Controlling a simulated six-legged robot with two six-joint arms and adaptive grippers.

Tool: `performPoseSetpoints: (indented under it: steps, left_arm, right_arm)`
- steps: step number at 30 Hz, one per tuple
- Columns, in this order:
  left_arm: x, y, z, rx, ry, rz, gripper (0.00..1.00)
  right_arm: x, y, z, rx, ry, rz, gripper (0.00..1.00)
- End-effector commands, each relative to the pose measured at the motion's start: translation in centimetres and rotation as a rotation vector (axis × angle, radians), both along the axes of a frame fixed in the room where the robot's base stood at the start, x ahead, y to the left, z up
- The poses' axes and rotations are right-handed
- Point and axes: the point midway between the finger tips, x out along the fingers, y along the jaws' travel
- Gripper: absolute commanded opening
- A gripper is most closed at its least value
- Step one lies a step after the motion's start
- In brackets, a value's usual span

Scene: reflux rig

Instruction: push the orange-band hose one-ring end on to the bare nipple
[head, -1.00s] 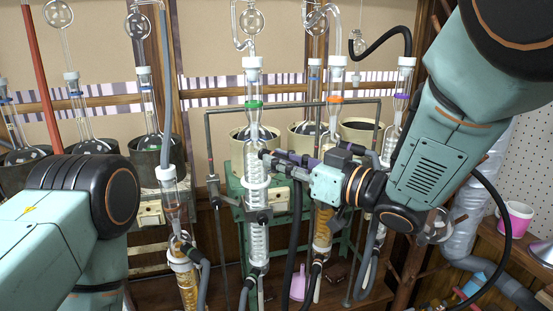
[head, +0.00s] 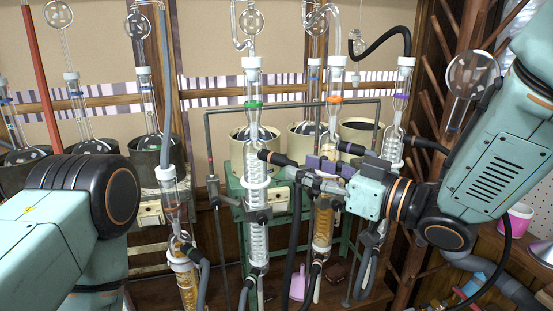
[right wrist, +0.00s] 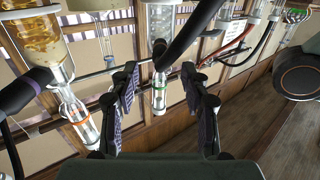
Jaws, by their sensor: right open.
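My right gripper (head: 322,166) is open among the glass condensers. In the right wrist view its fingers (right wrist: 160,98) stand apart with nothing gripped between them. A dark hose end (head: 268,156) points at the side of the green-band condenser (head: 254,130), at its upper side; I cannot tell whether it is seated on a nipple. The orange-band condenser (head: 334,100) stands behind the gripper, with a dark hose end (head: 346,148) beside it. A thick dark hose (right wrist: 190,35) shows beyond the fingers in the wrist view. Ring marks and the bare nipple are not clear. My left gripper is out of view.
A purple-band condenser (head: 400,100) with a dark side hose stands to the right. A grey pipe frame (head: 300,105) spans behind the glassware. Several flasks in dark pots stand at left. A pink mug (head: 516,218) sits on the right shelf.

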Motion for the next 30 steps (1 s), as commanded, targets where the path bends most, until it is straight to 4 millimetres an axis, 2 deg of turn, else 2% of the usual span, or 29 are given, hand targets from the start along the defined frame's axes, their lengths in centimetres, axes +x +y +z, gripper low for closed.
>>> performPoseSetpoints:
  steps: [6,15,20,23,26,30]
  left_arm:
    - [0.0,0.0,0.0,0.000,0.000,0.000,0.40]
    - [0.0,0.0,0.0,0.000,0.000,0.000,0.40]
    - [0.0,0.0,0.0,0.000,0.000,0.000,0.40]
    - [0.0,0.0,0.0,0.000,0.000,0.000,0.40]
    - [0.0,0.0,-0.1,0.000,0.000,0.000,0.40]
    - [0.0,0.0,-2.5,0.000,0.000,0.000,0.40]
  right_arm:
    - [-1.8,-2.6,0.1,0.006,0.001,-0.003,0.46]
    - [-3.3,-4.5,0.0,0.002,0.000,-0.001,0.46]
    - [-3.5,-4.8,-0.1,-0.011,-0.005,-0.001,0.46]
    - [-2.5,-5.8,-1.1,-0.048,0.012,-0.070,0.46]
    - [-1.2,-7.6,-3.2,-0.086,0.078,-0.199,0.46]
    - [-0.9,-10.3,-11.7,-0.151,0.255,-0.369,0.46]
